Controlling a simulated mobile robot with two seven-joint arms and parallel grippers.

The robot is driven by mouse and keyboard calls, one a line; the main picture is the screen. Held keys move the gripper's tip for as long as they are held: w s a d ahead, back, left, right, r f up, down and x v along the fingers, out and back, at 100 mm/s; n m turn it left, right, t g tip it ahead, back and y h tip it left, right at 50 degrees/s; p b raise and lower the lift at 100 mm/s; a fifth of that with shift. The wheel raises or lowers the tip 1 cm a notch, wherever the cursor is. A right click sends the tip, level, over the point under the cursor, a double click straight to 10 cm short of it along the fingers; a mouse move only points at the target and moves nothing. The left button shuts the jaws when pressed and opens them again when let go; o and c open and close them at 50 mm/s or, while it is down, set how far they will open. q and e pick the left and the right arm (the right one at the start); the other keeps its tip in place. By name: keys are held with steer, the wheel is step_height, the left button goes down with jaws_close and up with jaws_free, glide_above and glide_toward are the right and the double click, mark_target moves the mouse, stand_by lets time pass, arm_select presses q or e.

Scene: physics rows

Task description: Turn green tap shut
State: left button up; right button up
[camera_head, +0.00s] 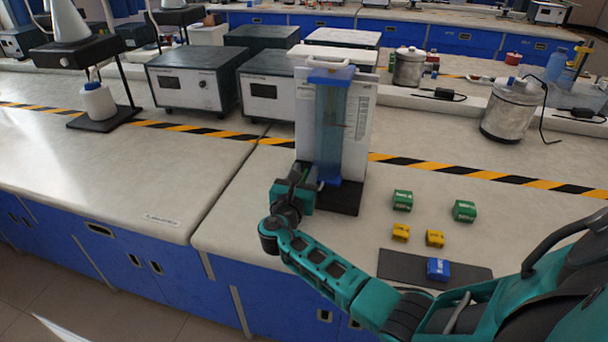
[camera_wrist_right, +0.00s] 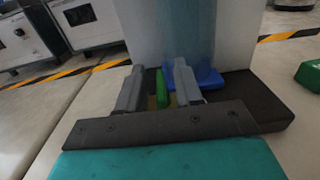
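The green tap (camera_wrist_right: 162,88) shows in the right wrist view as a narrow upright green piece at the foot of the apparatus. My right gripper (camera_wrist_right: 160,84) has its two grey fingers apart, one on each side of the green tap. The tap is closer to the right-hand finger; I cannot tell whether they touch. In the head view my right gripper (camera_head: 304,180) is at the lower left of the clear blue column (camera_head: 328,125), and it largely hides the tap. The column stands on a dark base (camera_head: 343,198) before a white panel (camera_head: 358,115). My left gripper is not in view.
Right of the column lie green blocks (camera_head: 402,200), yellow blocks (camera_head: 435,238) and a blue block (camera_head: 438,268) on a dark mat (camera_head: 400,266). Grey instrument boxes (camera_head: 190,85) stand behind left. The bench left of the gripper is clear.

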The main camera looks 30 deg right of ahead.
steer(key=v, duration=1.3)
steer(key=shift+w+p, duration=0.1)
steer(key=shift+p, duration=0.3)
